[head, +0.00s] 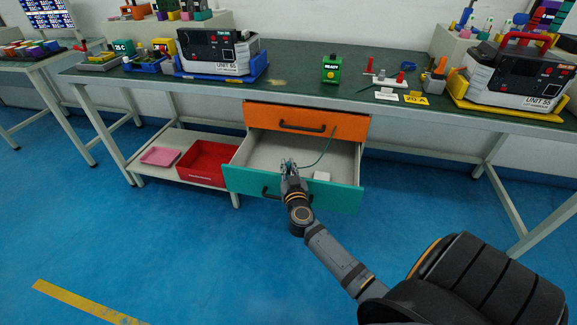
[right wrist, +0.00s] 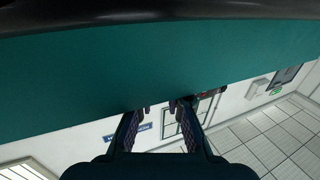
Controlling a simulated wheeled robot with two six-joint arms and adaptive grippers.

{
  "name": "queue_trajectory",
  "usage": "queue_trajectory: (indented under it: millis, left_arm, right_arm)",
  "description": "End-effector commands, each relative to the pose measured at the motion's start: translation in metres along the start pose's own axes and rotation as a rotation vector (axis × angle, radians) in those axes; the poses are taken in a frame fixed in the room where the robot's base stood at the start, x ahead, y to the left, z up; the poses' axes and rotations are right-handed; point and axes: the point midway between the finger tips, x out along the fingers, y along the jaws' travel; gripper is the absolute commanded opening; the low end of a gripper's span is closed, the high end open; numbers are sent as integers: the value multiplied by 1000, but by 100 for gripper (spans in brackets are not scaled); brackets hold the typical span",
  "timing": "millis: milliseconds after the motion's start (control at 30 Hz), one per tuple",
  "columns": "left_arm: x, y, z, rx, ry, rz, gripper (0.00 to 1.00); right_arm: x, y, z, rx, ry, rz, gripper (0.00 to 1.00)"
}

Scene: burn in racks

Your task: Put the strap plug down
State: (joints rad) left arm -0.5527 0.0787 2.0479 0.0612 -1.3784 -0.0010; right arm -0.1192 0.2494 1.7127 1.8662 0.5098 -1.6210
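The drawer with the teal front (head: 335,195) is pulled out below the bench. My right gripper (head: 289,164) is over the drawer's front left part, just inside the teal front. A thin green cord (head: 326,150) runs from beside the gripper to the drawer's back right. The strap plug itself is too small and covered to make out; a bit of teal shows at the fingertips. In the right wrist view my fingers (right wrist: 158,107) stand apart with nothing seen between them, close to the teal panel (right wrist: 160,65). My left gripper is out of view.
A small white block (head: 322,176) lies in the drawer. An orange drawer front (head: 306,120) is above it. A red tray (head: 207,163) and a pink tray (head: 160,156) are on the lower shelf at left. Two units and a green READY box (head: 331,70) stand on the bench.

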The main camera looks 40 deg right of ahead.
Motion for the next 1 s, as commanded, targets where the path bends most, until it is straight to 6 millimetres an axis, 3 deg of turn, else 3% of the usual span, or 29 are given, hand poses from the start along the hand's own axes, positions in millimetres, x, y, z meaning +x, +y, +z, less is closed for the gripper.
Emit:
queue_trajectory:
  millis: [33,133,467,600,633,800,1000]
  left_arm:
    - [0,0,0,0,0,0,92]
    - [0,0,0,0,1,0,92]
    - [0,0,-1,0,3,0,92]
    - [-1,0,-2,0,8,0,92]
    - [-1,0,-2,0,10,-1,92]
    - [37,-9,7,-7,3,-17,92]
    - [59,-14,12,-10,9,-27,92]
  right_arm:
    - [0,0,2,0,-3,0,22]
    - [0,0,2,0,-4,0,35]
    - [-1,0,2,0,-4,-1,35]
    - [0,0,-12,0,-1,-1,35]
    - [-8,0,-11,0,-7,-1,35]
    - [-52,0,-11,0,-9,-1,35]
    - [-98,0,-11,0,-7,1,35]
